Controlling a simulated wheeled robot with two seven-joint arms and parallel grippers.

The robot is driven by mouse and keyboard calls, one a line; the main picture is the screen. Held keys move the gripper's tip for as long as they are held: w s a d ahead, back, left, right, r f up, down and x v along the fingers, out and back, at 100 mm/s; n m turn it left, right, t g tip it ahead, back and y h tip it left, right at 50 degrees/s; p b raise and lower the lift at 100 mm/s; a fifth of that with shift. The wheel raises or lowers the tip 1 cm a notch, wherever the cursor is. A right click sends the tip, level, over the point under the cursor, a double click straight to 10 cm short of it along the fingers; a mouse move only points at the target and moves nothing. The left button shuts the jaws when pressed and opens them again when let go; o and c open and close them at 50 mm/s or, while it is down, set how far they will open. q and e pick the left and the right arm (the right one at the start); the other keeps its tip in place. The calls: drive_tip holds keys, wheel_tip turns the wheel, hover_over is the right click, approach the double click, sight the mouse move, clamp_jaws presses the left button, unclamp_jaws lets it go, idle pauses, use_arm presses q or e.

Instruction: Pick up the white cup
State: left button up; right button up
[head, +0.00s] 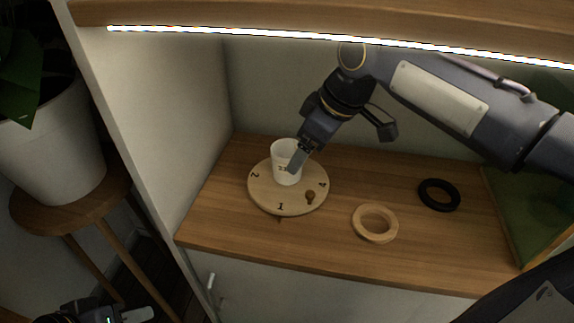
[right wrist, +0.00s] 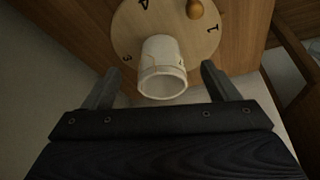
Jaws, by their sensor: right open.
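The white cup (head: 284,158) stands upright on a round wooden board with numbers (head: 263,199) on the counter. My right gripper (head: 297,160) is at the cup, its near finger overlapping the cup's right side in the head view. In the right wrist view the cup (right wrist: 162,70) lies between the two spread fingers of my right gripper (right wrist: 157,88), with a gap on each side. The gripper is open and not closed on the cup. My left gripper (head: 138,314) shows only partly at the bottom left of the head view, far from the cup.
A small brown knob (head: 310,196) sits on the board near its front right. A light wooden ring (head: 375,223) and a black ring (head: 439,195) lie on the counter to the right. A cabinet wall (head: 165,110) bounds the left; a lit shelf (head: 300,18) overhangs.

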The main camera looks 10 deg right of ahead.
sight(284, 152)
drive_tip(key=shift+w+a, duration=1.2)
drive_tip(key=shift+a, duration=0.25)
drive_tip(key=b+x, duration=0.2)
drive_tip(key=x, duration=0.3)
drive_tip(key=shift+d, duration=0.1)
drive_tip(key=c, duration=1.2)
drive_tip(key=shift+o, duration=0.2)
drive_tip(key=shift+r, duration=0.15)
drive_tip(key=shift+r, duration=0.3)
wheel_tip(284, 152, up, 4)
drive_tip(key=shift+f+p, duration=0.25)
drive_tip(key=shift+p, duration=1)
drive_tip(key=s+d+p, duration=0.1)
drive_tip(key=s+d, duration=1.1)
drive_tip(key=d, duration=0.1)
drive_tip(key=shift+d+f, duration=0.25)
drive_tip(key=shift+f, duration=0.2)
